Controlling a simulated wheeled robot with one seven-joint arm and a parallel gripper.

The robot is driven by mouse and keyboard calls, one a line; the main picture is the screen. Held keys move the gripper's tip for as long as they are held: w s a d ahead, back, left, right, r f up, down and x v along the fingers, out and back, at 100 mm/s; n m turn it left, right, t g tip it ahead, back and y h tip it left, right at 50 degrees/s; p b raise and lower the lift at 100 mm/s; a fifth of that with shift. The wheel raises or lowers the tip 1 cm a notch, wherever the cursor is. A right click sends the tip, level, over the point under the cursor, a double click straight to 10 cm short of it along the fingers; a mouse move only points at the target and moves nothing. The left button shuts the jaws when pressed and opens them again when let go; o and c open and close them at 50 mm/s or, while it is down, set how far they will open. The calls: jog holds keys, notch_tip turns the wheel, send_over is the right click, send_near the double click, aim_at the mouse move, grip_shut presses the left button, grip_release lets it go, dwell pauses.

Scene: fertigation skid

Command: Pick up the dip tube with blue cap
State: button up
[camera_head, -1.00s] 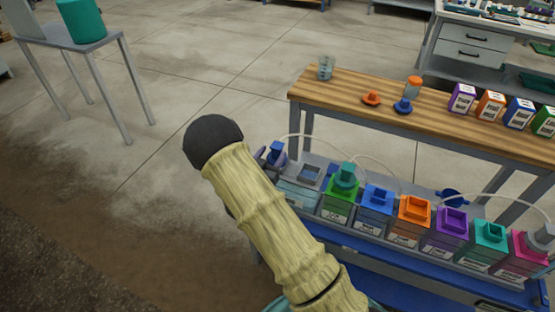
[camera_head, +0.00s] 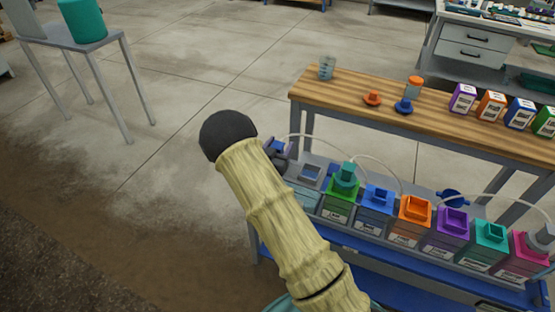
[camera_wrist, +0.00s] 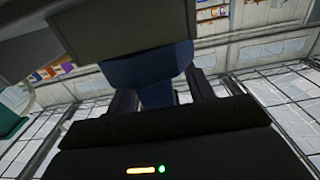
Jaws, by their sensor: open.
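The dip tube's blue cap (camera_head: 278,146) shows at the left end of the row of containers in the head view, partly hidden by my arm. A pale hose arches from near it to the right. In the wrist view the blue cap (camera_wrist: 150,72) is large and lies between the two dark fingers of my gripper (camera_wrist: 158,88). The fingers are open, one on each side of the cap; I cannot tell whether they touch it. In the head view my gripper (camera_head: 276,152) is mostly hidden behind my arm. The tube's lower part is hidden.
A green container (camera_head: 338,207) with a green cap stands to the right, followed by blue (camera_head: 374,212), orange (camera_head: 412,218) and several more containers. Hoses arch above the row. A wooden bench (camera_head: 345,97) stands behind. Open floor lies to the left.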

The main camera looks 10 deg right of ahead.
jog(key=shift+d, duration=0.1)
jog(key=shift+c, duration=0.2)
jog(key=shift+d, duration=0.1)
jog(key=c, duration=1.1)
notch_tip(320, 180, up, 10)
jog(key=shift+p, duration=0.65)
